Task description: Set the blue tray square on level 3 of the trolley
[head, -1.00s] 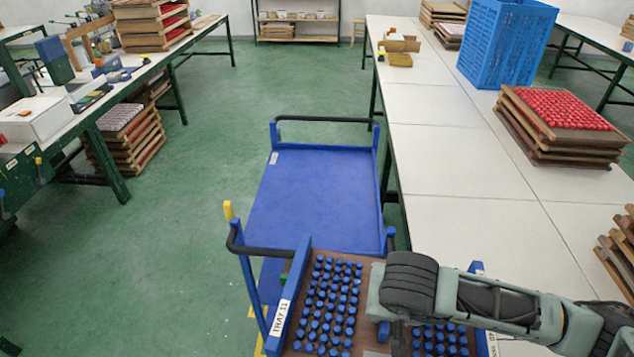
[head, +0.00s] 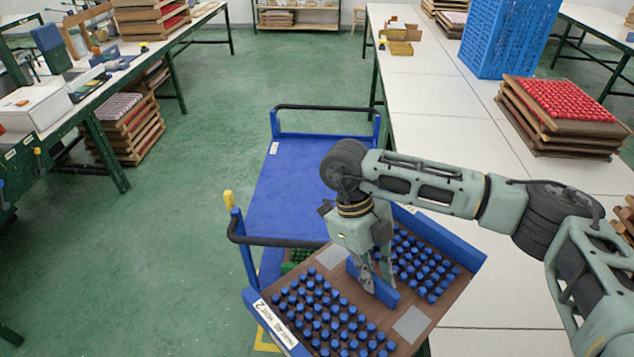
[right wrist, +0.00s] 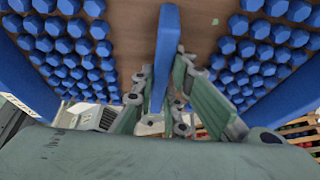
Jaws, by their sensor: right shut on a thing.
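The blue tray (head: 455,243) has a brown board, blue end walls, rows of blue knobs and a blue middle handle (head: 386,293). My right gripper (head: 374,280) is shut on that handle. In the right wrist view the handle (right wrist: 168,45) stands between the fingers (right wrist: 160,95), with knobs on both sides. The tray hangs turned at an angle over the near end of the trolley (head: 290,190). The trolley has a blue deck and black push bars. The tray hides its near end, so its levels cannot be told. My left gripper is out of view.
Green knobs (head: 298,255) show on the trolley beside the tray's edge. A white-topped table (head: 455,140) runs close along the right, bearing a blue crate (head: 505,40) and stacked red-knobbed trays (head: 560,125). Open green floor (head: 180,230) lies left.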

